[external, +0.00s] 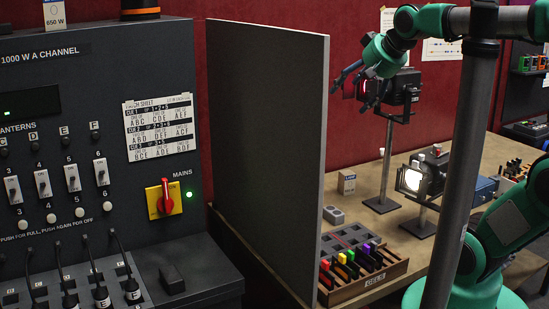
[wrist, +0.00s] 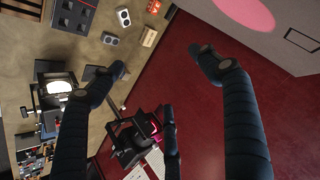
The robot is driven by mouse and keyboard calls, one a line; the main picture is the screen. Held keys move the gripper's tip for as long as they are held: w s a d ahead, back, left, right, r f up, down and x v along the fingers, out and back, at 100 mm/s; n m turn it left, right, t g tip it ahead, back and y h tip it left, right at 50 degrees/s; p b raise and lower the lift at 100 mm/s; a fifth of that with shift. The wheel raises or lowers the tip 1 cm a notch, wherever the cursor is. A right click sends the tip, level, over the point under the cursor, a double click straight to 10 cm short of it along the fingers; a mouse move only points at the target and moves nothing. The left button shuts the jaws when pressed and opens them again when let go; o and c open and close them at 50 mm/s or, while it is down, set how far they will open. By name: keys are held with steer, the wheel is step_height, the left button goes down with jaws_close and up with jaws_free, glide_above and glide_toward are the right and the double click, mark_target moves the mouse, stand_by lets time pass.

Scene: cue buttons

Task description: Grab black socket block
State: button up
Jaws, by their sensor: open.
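A small plain black block (external: 172,278) sits on the ledge at the console's lower right; I cannot tell from its surface whether it is the socket block. A grey block with two round holes (external: 333,214) stands on the table beside the partition; grey blocks also show in the wrist view (wrist: 123,17). My gripper (external: 354,88) is open and empty, high above the table in front of the upper lantern. In the wrist view my gripper (wrist: 160,64) has its dark fingers spread apart, with nothing between the tips.
A tall grey partition (external: 265,150) separates the console (external: 60,130) from the table. The upper lantern (external: 404,90) on its stand is close to my gripper. A lit lantern (external: 413,180) and a gel tray (external: 375,283) stand on the table.

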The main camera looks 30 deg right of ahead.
steer(key=w+a+r+m+t+y+p, duration=0.1)
steer(key=w+a+r+m+t, duration=0.1)
steer(key=w+a+r, duration=0.5)
steer(key=w+a+r+m+t+y+p, duration=0.1)
steer(key=w+a+r+m+t, duration=0.1)
steer(key=w+r, duration=0.9)
steer(key=w+a+r+m+t+y+p, duration=0.1)
steer(key=w+a+r+m+t, duration=0.1)
steer(key=w+a+r, duration=0.65)
steer(key=w+a+r+m+y+p, duration=0.2)
steer(key=a+r+m, duration=0.15)
steer(key=a, duration=0.45)
steer(key=s+a+f+m+g+p, duration=0.15)
steer(key=s+a+f+g, duration=0.25)
steer(key=s+a+f, duration=0.45)
steer(key=s+a+f+g+p, duration=0.3)
steer(key=s+a+f+g, duration=0.15)
steer(key=a+f, duration=0.65)
steer(key=s+a+f+n+g+h+p, duration=0.2)
steer(key=f+n, duration=0.2)
steer(key=f, duration=1)
steer(key=s+a+f+n+g+h+p, duration=0.1)
steer(key=f+n, duration=0.4)
steer(key=f, duration=0.9)
steer(key=s+a+f+n+g+h+p, duration=0.2)
steer(key=s+a+f+n+g+p, duration=0.1)
steer(key=f, duration=1.2)
steer(key=shift+s+a+n+h, duration=0.3)
steer(key=shift+s+a+n, duration=0.4)
steer(key=shift+s+n, duration=0.4)
